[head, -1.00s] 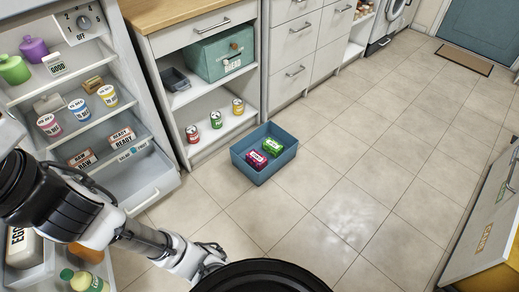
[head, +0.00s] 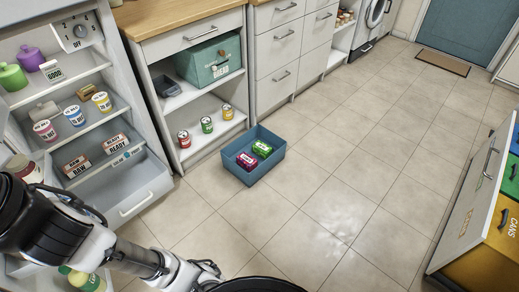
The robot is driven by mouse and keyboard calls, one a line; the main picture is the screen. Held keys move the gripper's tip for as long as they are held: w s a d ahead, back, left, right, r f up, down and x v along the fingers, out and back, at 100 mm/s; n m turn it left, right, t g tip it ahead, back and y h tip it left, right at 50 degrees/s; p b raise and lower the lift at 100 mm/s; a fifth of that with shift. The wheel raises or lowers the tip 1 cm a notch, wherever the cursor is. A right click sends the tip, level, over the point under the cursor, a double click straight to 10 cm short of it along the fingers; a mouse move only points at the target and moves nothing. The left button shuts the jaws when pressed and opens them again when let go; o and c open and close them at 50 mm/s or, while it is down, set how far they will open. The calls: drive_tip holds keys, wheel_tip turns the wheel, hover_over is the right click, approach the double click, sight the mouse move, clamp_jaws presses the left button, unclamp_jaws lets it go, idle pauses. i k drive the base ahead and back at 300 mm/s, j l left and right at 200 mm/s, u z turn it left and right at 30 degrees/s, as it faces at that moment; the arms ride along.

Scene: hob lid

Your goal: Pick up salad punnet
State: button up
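I cannot make out a salad punnet for certain. A small strip reading "SALAD" (head: 120,159) shows at the front of the open fridge's lower part, above a pale drawer (head: 135,190). What lies inside the drawer is unclear. Packs marked RAW (head: 76,167) and READY (head: 115,144) lie just above it. My arm crosses the lower left of the head view, over the fridge's lower part. My gripper is not in view, so its state and hold do not show.
A blue crate (head: 237,172) with a magenta pack (head: 246,160) and a green pack (head: 262,149) stands on the floor. Cans stand on the low cupboard shelf (head: 203,140). A cabinet with coloured bins (head: 487,228) is at right. The middle floor is clear.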

sight(261, 148)
drive_tip(key=i+z, duration=0.2)
drive_tip(key=i, duration=0.25)
drive_tip(key=i+j+z, duration=0.15)
drive_tip(key=i, duration=0.25)
drive_tip(key=i+j+z, duration=0.2)
drive_tip(key=i, duration=0.2)
drive_tip(key=i+z, duration=0.4)
drive_tip(key=i, duration=0.8)
drive_tip(key=i+l+u, duration=0.15)
drive_tip(key=i+u, duration=0.2)
drive_tip(key=i, duration=0.25)
